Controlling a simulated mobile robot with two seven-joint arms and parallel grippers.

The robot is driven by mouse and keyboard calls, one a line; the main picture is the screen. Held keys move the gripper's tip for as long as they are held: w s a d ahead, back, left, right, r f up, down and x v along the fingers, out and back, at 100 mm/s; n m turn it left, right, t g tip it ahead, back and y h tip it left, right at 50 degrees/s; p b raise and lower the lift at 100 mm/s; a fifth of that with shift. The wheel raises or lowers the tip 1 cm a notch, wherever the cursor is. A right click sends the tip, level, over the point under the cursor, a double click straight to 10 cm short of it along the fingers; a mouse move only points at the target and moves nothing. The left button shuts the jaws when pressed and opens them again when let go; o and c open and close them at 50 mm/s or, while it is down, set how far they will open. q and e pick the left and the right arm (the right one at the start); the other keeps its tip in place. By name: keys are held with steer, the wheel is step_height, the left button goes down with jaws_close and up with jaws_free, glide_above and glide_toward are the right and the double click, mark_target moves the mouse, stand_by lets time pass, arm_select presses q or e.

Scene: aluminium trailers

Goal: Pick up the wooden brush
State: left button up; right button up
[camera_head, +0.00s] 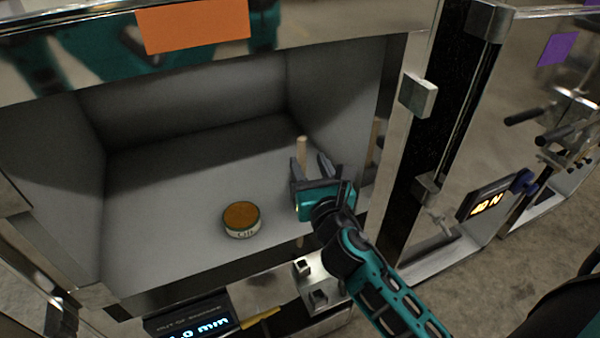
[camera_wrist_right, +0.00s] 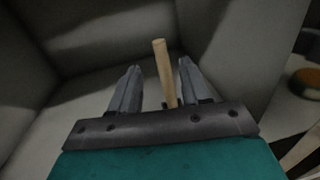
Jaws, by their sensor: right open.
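The wooden brush shows as a light wooden handle (camera_head: 302,147) standing up at my right gripper, inside the open grey compartment. My right gripper (camera_head: 313,168) reaches into the compartment at its right side and is open. In the right wrist view the handle (camera_wrist_right: 164,72) stands between the two open fingers (camera_wrist_right: 155,88), with a gap on both sides. The lower end of the brush is hidden behind the gripper body. My left gripper is not in view.
A round tin (camera_head: 241,219) with a brown top sits on the compartment floor (camera_head: 165,205), left of my gripper. Compartment walls close in at the left, back and right. A metal latch block (camera_head: 418,95) and a display (camera_head: 190,317) are on the frame.

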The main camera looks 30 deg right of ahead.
mark_target(303, 147)
steer(key=shift+b+x, duration=0.35)
steer(key=shift+x, duration=3.05)
steer(key=shift+d+r, duration=0.15)
jaws_close()
